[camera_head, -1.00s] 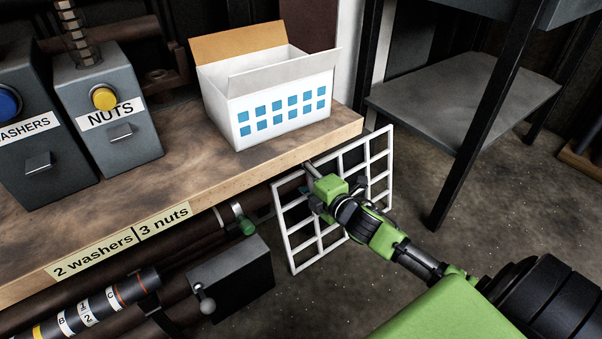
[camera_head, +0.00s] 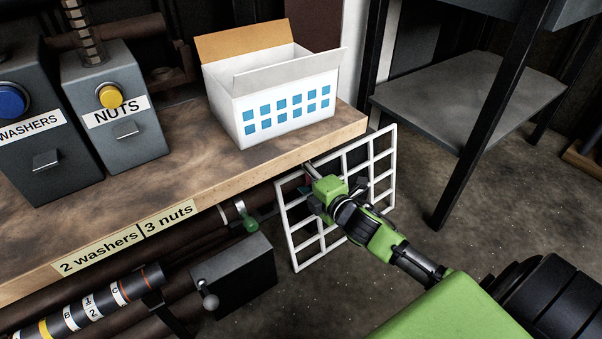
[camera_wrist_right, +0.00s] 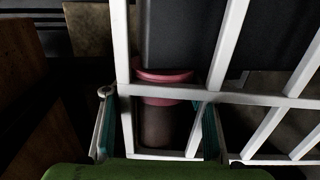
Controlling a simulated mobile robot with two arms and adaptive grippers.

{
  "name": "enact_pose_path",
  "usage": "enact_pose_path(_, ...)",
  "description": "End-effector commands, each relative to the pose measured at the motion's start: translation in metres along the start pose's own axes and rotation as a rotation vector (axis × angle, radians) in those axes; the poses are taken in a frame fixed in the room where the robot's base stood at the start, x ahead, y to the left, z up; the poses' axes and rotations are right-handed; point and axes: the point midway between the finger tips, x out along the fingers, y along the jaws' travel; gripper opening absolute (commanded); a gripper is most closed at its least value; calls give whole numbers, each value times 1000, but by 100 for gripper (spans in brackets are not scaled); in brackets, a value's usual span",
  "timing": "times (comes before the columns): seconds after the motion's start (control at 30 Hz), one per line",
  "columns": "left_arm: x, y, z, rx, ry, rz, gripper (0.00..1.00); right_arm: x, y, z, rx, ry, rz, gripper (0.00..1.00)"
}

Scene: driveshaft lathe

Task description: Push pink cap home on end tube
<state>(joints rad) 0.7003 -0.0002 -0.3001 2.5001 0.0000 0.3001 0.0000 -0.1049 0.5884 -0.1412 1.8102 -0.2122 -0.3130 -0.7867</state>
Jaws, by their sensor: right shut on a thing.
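The pink cap (camera_wrist_right: 165,76) shows in the right wrist view as a rounded rim behind a white grid (camera_wrist_right: 270,98), whose bar crosses in front of it. A dark brownish tube-like part (camera_wrist_right: 158,126) shows just below the pink. Whether the cap is fully seated cannot be told. My right gripper (camera_head: 318,190) is at the grid below the bench's right corner. In the wrist view its teal-padded fingers (camera_wrist_right: 158,130) stand on either side of one grid cell and appear shut on its bars. My left gripper is not in view.
The wooden bench (camera_head: 190,170) carries a white box (camera_head: 285,108), a nuts dispenser (camera_head: 125,140) and a washers dispenser (camera_head: 50,165). A grey shelf table (camera_head: 465,105) stands right. Floor between is open.

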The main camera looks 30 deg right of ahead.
Motion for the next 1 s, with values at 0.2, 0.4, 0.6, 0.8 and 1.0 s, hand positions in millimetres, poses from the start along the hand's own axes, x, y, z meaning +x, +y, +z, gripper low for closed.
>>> enact_pose_path(0.2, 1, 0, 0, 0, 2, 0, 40, 0, 1, -3, 0, 0, 1, 38)
enact_pose_path(0.4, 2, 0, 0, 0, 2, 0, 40, 0, 1, -6, 1, 1, 1, 38)
enact_pose_path(0.6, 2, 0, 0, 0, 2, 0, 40, 0, 1, -7, 0, 1, 1, 38)
enact_pose_path(0.8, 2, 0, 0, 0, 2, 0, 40, 0, 1, -7, 1, 2, 1, 63)
enact_pose_path(1.0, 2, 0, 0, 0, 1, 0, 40, 0, 1, -6, 0, 1, 1, 72)
